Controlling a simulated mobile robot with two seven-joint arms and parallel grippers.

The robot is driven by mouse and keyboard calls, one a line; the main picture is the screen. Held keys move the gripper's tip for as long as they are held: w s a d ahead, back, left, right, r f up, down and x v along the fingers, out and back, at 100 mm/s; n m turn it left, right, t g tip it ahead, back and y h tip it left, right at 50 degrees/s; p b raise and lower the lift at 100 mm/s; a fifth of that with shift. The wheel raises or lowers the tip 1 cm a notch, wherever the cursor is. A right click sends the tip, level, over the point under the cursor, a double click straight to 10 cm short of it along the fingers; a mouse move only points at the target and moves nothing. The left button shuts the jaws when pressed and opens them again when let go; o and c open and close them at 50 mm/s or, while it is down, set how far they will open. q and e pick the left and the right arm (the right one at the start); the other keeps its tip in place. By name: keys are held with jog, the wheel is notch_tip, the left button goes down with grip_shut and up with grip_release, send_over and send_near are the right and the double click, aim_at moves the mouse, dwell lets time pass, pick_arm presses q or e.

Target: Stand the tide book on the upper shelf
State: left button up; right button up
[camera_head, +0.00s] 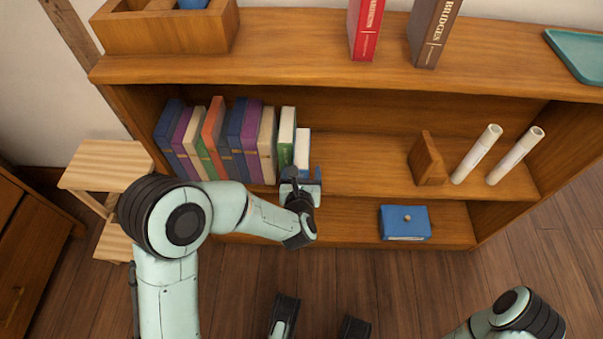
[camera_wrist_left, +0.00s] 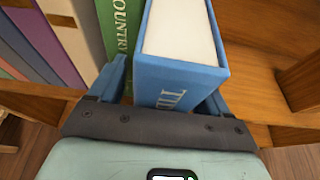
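The tide book (camera_head: 302,150) is a blue book with white page edges. It stands upright at the right end of a row of books on the middle shelf, beside a green book (camera_head: 286,140). In the left wrist view its blue spine (camera_wrist_left: 182,80) shows the letters "TID". My left gripper (camera_head: 302,180) has one finger on each side of the spine, with a narrow gap seemingly showing at the left finger. The upper shelf (camera_head: 290,62) is above. My right gripper (camera_head: 320,325) is open and empty, low in the head view.
The upper shelf holds a wooden box (camera_head: 165,32), a red book (camera_head: 365,28), a brown book (camera_head: 434,32) and a teal tray (camera_head: 578,55). Its middle left is bare. Lower down are a wooden bookend (camera_head: 427,160), two white rolls (camera_head: 476,154) and a blue box (camera_head: 405,222). A stool (camera_head: 105,163) stands left.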

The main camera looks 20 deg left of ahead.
jog(key=w+r+t+p, duration=0.2)
jog(key=w+r+p, duration=0.1)
jog(key=w, duration=0.2)
pick_arm(q)
jog(key=s+f+p+v, duration=0.1)
jog(key=f+p+v, duration=0.1)
jog(key=p+v, duration=1.1)
jog(key=v, duration=0.6)
jog(key=shift+s+d, duration=0.25)
jog(key=shift+s, duration=0.1)
pick_arm(e)
jog(key=s+a+r, duration=0.2)
jog(key=a+r, duration=0.1)
jog(key=r, duration=0.5)
jog(key=s+a+r+n+g+y, duration=0.1)
jog(key=a+r, duration=0.3)
jog(key=r, duration=0.4)
jog(key=shift+s+r+n, duration=0.2)
jog(key=shift+s+n, duration=0.1)
jog(key=shift+s, duration=0.25)
pick_arm(q)
jog(key=shift+f, duration=0.15)
